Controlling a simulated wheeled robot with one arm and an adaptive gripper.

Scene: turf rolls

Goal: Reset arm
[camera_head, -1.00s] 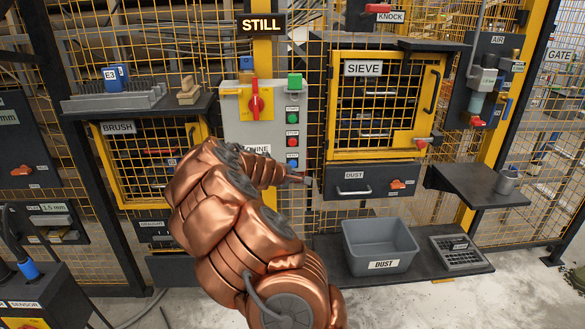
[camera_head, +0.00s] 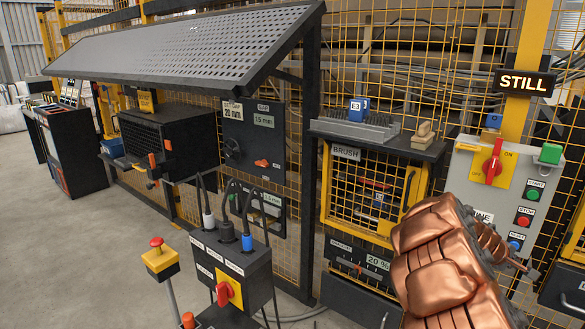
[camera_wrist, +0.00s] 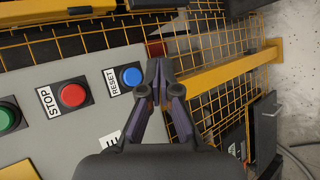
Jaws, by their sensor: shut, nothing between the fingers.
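My copper-coloured arm rises at the lower right of the head view, and my gripper (camera_head: 532,272) is at its end, in front of the lower part of the grey control panel (camera_head: 464,180). In the wrist view my gripper (camera_wrist: 156,65) has its fingertips together with nothing between them. The blue RESET button (camera_wrist: 131,77) shows just left of the fingertips; I cannot tell the gap to the panel. The red STOP button (camera_wrist: 72,95) and a green button (camera_wrist: 8,117) are further left. Part of the panel is hidden by the arm.
A yellow-framed BRUSH cage (camera_head: 370,195) stands left of the panel under a dark shelf (camera_head: 410,146). A black connector box (camera_head: 232,275) and a yellow emergency-stop post (camera_head: 160,262) stand at front. The concrete floor (camera_head: 80,270) at left is clear.

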